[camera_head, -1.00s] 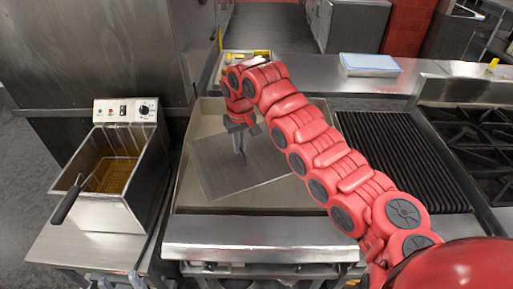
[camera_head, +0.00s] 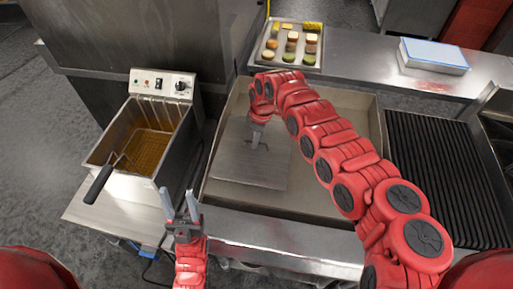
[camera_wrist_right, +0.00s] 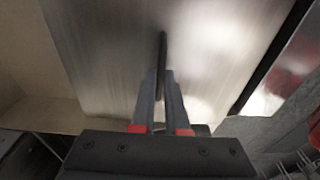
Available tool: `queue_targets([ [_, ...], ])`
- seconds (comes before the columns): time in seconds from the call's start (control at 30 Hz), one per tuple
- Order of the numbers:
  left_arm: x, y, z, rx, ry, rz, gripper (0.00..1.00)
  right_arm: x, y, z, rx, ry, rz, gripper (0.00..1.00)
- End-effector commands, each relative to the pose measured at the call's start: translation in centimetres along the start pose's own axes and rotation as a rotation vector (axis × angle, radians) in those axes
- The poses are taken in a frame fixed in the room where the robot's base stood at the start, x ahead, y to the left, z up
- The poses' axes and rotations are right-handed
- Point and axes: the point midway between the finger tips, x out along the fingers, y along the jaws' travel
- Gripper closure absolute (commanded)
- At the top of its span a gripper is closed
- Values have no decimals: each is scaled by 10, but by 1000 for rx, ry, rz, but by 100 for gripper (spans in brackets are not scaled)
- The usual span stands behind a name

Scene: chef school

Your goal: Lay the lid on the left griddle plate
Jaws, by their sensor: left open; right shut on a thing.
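The lid (camera_head: 232,164) is a flat, square grey metal plate with a thin upright handle. It lies over the left part of the left griddle plate (camera_head: 335,186), a flat surface with raised walls. Whether the lid touches the griddle I cannot tell. My right gripper (camera_head: 257,138) comes from above and is shut on the lid's handle. The right wrist view shows its fingers (camera_wrist_right: 161,85) around the handle, with the lid (camera_wrist_right: 105,50) filling much of the picture. My left gripper (camera_head: 180,194) is open and empty, in front of the griddle's left corner.
A fryer (camera_head: 128,185) with a basket and a black handle stands left of the griddle. A ribbed black grill (camera_head: 440,175) is on the right. The griddle's right part is bare.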

Motion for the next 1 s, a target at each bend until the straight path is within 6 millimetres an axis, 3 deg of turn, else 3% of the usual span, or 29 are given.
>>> queue_targets([
  [0.3, -28, 1, 5, 0, 1, 0, 50, 48, 0, 6, 1, -1, -1, 100],
  [0.67, -29, 2, 5, 0, 1, 0, 50, 50, 0, 6, 1, -1, 1, 100],
  [0.7, -29, 1, 5, 0, 1, 0, 50, 49, 0, 6, 1, -1, 1, 85],
  [0.83, -28, 1, 5, 0, 1, 0, 50, 49, 0, 6, 1, -1, 1, 61],
  [1.0, -28, 1, 5, 0, 1, 0, 50, 49, 0, 6, 2, -1, 0, 58],
])
